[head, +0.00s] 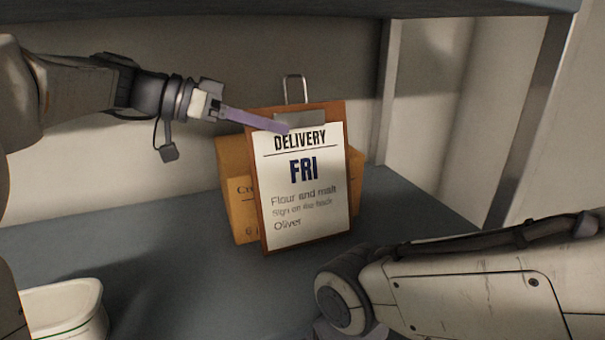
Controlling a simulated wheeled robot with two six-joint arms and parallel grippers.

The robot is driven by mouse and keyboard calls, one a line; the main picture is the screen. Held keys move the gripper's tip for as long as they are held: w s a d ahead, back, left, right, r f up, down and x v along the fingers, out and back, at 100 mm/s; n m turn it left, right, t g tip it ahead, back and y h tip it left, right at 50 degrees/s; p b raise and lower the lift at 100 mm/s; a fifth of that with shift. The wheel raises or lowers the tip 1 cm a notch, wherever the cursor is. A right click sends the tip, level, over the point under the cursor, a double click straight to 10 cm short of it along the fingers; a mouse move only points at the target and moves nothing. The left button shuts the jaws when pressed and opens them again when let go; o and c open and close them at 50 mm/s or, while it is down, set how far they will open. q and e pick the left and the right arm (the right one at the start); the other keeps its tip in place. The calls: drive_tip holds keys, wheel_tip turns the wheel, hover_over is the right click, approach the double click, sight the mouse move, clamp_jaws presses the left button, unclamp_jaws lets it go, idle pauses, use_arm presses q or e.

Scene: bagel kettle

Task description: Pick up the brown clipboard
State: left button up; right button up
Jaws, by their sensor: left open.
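The brown clipboard (341,125) stands tilted back against a cardboard box (239,192). It has a metal clip with a wire loop at its top and holds a white sheet reading "DELIVERY FRI", with smaller lines below. My left gripper (283,128) comes in from the left, with its purple-grey finger in front of the upper left part of the clipboard, near the clip. The gripper is open and seen edge-on, so its second finger is hard to make out. I cannot tell whether it touches the board. My right arm shows at lower right, but its gripper is out of view.
The box and clipboard stand on a grey shelf (150,245) with a wall behind. A white container (65,305) with a green line stands at lower left. A metal upright (388,95) rises right of the clipboard. The shelf left of the box is clear.

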sight(286, 138)
use_arm(q)
drive_tip(key=x, duration=0.3)
drive_tip(key=shift+s+d+f, duration=0.1)
drive_tip(key=shift+d, duration=0.05)
drive_tip(key=shift+c, duration=0.3)
clamp_jaws()
idle(1.0)
